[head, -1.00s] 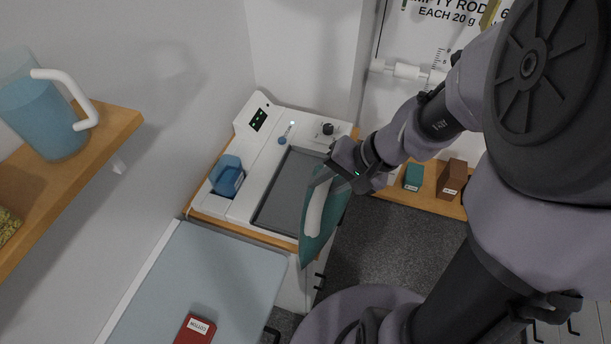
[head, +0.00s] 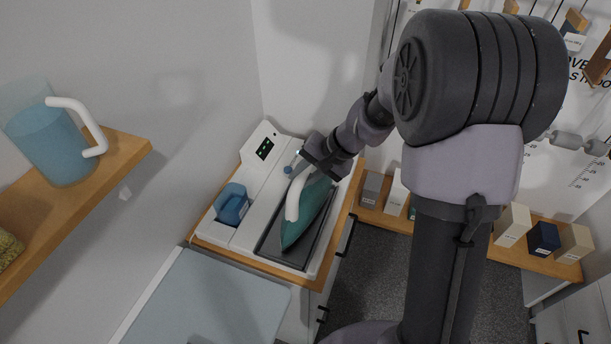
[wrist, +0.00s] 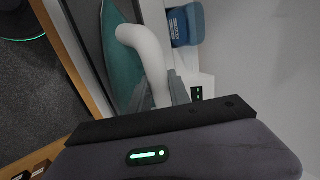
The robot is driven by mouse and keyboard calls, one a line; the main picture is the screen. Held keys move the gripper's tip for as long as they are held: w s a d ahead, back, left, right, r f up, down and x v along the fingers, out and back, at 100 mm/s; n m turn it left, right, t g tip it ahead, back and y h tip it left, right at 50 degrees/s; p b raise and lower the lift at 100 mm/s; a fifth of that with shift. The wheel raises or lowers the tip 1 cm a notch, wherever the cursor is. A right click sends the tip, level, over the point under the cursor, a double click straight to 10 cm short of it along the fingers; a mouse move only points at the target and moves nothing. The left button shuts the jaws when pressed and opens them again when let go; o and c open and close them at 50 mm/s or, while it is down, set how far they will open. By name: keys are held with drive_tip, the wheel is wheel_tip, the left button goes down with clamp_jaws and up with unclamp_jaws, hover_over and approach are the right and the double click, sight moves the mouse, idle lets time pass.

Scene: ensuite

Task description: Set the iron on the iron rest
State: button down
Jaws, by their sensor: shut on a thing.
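The iron (head: 313,209) has a teal body and a white handle. In the head view it is over the dark grey iron rest (head: 268,249) in the white station, its nose toward the front. Whether it touches the rest or hovers just above it, I cannot tell. My gripper (head: 305,168) is shut on the rear of the white handle. In the wrist view the handle (wrist: 150,55) runs into my gripper (wrist: 160,98), with the teal body beside it over the grey rest (wrist: 88,28).
A blue container (head: 231,205) sits in the station's left side. A wooden shelf (head: 100,165) with a blue jug (head: 55,140) juts out at the left. A pale blue board (head: 205,300) lies in front. Several small boxes stand on a low wooden ledge at right.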

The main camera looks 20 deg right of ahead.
drive_tip(key=shift+w+f, duration=0.1)
drive_tip(key=shift+f, duration=0.8)
drive_tip(key=c, duration=1.2)
unclamp_jaws()
drive_tip(key=a+p+v, duration=0.1)
drive_tip(key=p+v, duration=0.2)
drive_tip(key=v, duration=1)
drive_tip(key=s+a+r+n+h, duration=0.2)
drive_tip(key=s+a+r, duration=0.55)
drive_tip(key=s, duration=0.35)
drive_tip(key=s+a+r+t+h, duration=0.1)
drive_tip(key=s+r+t+h, duration=0.1)
drive_tip(key=s, duration=0.9)
wheel_tip(320, 180, down, 11)
drive_tip(key=b, duration=1.1)
drive_tip(key=shift+w+a+n, duration=0.2)
drive_tip(key=shift+w+n, duration=0.1)
drive_tip(key=shift+w, duration=0.15)
